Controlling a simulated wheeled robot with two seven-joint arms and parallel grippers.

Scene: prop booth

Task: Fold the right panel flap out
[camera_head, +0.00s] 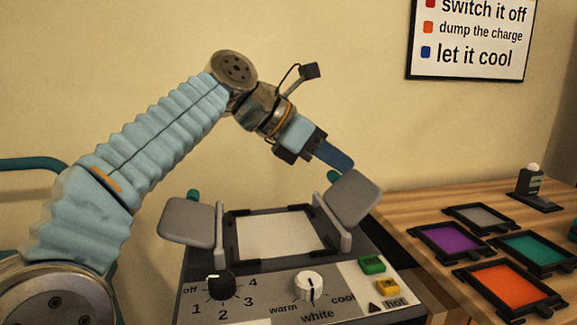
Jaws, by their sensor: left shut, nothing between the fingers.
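The right panel flap (355,197) is a grey plate hinged at the right side of the grey lamp panel unit (275,235). It stands tilted, its upper edge leaning up and to the right. The matching left flap (186,220) stands out to the left side. My left gripper (344,161) comes in from the upper left, with its blue fingers shut and empty. Its tips are just above the right flap in the picture; I cannot tell whether they touch it. My right gripper is not in view.
The unit's front has a black dial (214,284), a white dial (309,287), a green button (372,264) and a yellow button (388,287). Several framed colour panels, including an orange one (510,287), and a small black switch (535,185) occupy the wooden table (415,205) at right.

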